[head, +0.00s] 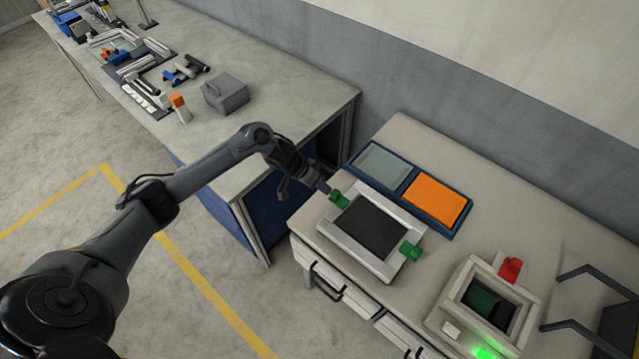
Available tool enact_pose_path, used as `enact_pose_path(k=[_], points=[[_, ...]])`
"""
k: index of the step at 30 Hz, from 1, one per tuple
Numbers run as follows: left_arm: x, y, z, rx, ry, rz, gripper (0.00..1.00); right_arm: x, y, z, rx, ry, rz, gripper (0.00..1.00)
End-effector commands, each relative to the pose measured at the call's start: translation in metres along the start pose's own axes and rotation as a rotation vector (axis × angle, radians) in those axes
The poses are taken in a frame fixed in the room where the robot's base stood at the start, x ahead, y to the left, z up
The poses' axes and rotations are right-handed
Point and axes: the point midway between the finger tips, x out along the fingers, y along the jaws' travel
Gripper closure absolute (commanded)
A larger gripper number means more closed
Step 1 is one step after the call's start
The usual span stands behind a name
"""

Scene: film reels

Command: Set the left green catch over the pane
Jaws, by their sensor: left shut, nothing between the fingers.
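A light frame (334,228) holds a dark pane (368,227) on the near part of the right-hand bench. The left green catch (339,200) sits at the frame's upper left corner, by the pane's edge. I cannot tell whether it overlaps the pane. A second green catch (411,251) sits on the frame's right side. My left gripper (322,185) is shut and empty, close beside the left catch at its upper left. Whether the fingertips touch the catch is too small to tell.
A blue tray (404,185) with a grey panel (382,164) and an orange panel (437,200) lies behind the frame. A device with a red handle (511,269) and glowing green light (485,352) stands at right. Another bench (283,92) with loose items stands at left.

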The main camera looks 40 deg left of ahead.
Motion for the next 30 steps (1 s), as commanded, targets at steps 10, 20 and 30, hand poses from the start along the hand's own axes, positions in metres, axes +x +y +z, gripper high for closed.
enact_pose_path(k=[10,20,30], points=[[0.001,0.005,-0.001,0.0,-0.001,0.002,1.0,-0.005,-0.001,-0.002,0.007,0.001,-0.005,1.0],[0.017,0.034,0.0,0.0,-0.002,0.002,1.0,-0.029,-0.001,-0.01,0.011,0.004,-0.008,1.0],[0.017,0.033,0.001,0.001,-0.001,0.003,1.0,-0.026,0.0,-0.009,0.005,0.0,-0.004,1.0]])
